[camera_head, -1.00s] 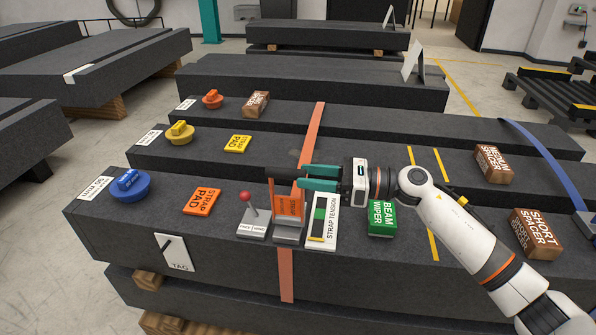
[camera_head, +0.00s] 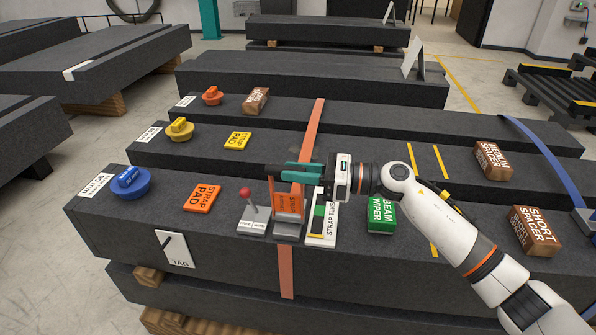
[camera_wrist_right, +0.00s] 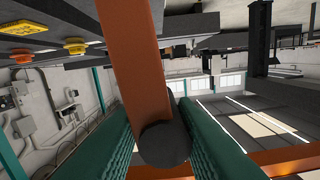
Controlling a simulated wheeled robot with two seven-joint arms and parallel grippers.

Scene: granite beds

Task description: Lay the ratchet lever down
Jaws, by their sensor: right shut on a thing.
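The ratchet lever (camera_head: 271,191) is an orange frame with a dark cross grip, standing up from the grey ratchet body (camera_head: 288,231) on the front granite beam. My right gripper (camera_head: 292,171) comes from the right, with its teal fingers closed on the dark grip. In the right wrist view, the round grip end (camera_wrist_right: 164,145) sits between the two teal fingers, with an orange lever arm (camera_wrist_right: 130,65) beside it. The orange strap (camera_head: 287,270) runs over the beams and down the front face. The fingers partly hide the grip. My left gripper is not in view.
Left of the ratchet stands a small red-knobbed lever (camera_head: 247,193) on a grey base. Close on its right lies the strap tension gauge (camera_head: 328,232), then the green beam wiper (camera_head: 381,215). An orange strap pad (camera_head: 203,198) and a blue knob (camera_head: 130,182) lie farther left.

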